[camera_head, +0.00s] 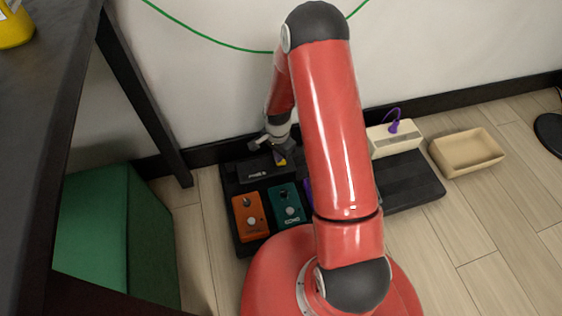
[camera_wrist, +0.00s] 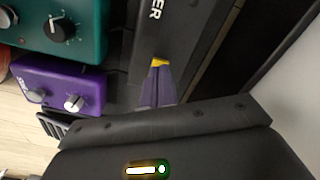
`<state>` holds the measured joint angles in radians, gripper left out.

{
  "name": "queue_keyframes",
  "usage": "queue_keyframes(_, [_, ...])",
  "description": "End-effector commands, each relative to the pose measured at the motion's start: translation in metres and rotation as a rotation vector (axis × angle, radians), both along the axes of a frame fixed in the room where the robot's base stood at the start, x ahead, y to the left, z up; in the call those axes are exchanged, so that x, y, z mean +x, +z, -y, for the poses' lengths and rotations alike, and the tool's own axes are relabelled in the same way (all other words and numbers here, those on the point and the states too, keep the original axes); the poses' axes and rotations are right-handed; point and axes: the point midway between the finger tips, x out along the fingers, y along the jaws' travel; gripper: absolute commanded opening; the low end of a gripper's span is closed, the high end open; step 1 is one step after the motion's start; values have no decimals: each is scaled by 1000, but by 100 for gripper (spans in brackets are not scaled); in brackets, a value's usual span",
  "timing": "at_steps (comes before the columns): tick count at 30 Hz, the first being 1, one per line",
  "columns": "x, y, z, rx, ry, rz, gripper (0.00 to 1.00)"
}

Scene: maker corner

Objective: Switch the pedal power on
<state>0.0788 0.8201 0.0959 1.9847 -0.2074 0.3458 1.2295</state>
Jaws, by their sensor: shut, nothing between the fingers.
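The pedal power is a black box (camera_head: 254,170) with white lettering at the back left of the dark pedal board (camera_head: 412,182). In the wrist view, the black box (camera_wrist: 168,28) shows the letters "ER" near the top. My gripper (camera_head: 281,160) is at the right end of the box, pointing down. In the wrist view, its yellow-tipped fingers (camera_wrist: 159,63) are together and empty, over or against the box. I cannot tell whether they touch it. I cannot make out the switch; the fingers may cover it.
An orange pedal (camera_head: 250,216), a teal pedal (camera_head: 287,204) and a purple pedal (camera_wrist: 62,86) sit in front of the box. A white box with a purple cable (camera_head: 394,139) stands at the board's right, beside a beige tray (camera_head: 467,153). The wall is close behind.

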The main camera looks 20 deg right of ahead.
Motion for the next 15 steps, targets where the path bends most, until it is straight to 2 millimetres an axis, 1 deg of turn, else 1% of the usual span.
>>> queue_keyframes(15, [0, -8, 0, 0, 0, -1, 0])
